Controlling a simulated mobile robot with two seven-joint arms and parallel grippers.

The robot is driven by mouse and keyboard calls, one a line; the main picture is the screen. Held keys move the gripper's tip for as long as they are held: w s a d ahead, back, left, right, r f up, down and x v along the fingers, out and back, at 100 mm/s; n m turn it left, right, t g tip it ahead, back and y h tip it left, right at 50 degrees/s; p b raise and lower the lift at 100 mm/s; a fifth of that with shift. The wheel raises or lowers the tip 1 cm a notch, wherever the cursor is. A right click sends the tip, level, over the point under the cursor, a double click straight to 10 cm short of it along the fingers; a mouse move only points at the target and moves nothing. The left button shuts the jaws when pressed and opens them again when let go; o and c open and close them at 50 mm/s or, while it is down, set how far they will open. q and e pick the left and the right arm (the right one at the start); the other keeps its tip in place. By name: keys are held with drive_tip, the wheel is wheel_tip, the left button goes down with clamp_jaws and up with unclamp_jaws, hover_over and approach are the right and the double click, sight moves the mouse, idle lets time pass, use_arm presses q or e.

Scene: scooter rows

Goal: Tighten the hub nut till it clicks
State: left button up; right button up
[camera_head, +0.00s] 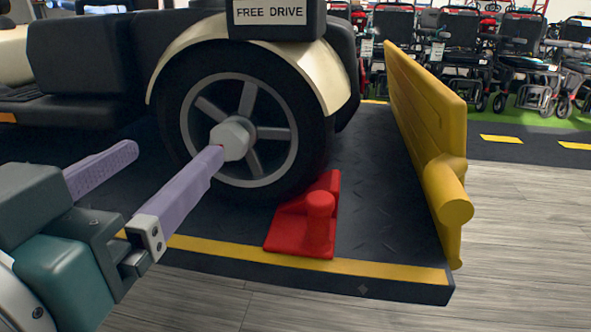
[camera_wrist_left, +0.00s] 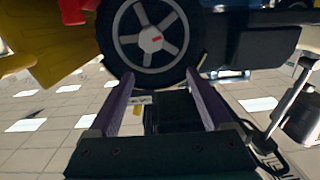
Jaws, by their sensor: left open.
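The grey hub nut (camera_head: 232,138) sits at the centre of the scooter's spoked wheel (camera_head: 196,121). In the left wrist view the hub nut (camera_wrist_left: 150,40) carries a small red mark and lies beyond my fingertips, roughly between their lines. My left gripper (camera_head: 176,152) is open, its two purple fingers spread wide with nothing between them. In the head view the tip of its right finger overlaps the nut's lower left edge; I cannot tell whether it touches. My left gripper (camera_wrist_left: 158,75) also shows in the left wrist view. My right gripper is not in view.
A red chock (camera_head: 318,215) stands against the wheel on the dark platform (camera_head: 375,225). A yellow flap (camera_head: 425,115) rises along the platform's right side. A "FREE DRIVE" sign (camera_head: 270,12) is above the wheel. Several folded wheelchairs or scooters stand in rows behind.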

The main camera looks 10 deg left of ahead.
sight(226, 147)
use_arm(q)
drive_tip(key=shift+t+h, duration=0.3)
drive_tip(key=w+f+b, duration=0.1)
drive_tip(key=w, duration=0.2)
drive_tip(key=w+d+f+b, duration=0.1)
drive_tip(key=w, duration=0.2)
drive_tip(key=w+f+b, duration=0.1)
drive_tip(key=w+b, duration=0.1)
drive_tip(key=w, duration=0.2)
drive_tip(key=shift+d+f, duration=0.2)
drive_tip(key=shift+f, duration=0.05)
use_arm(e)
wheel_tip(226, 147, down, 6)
use_arm(q)
clamp_jaws()
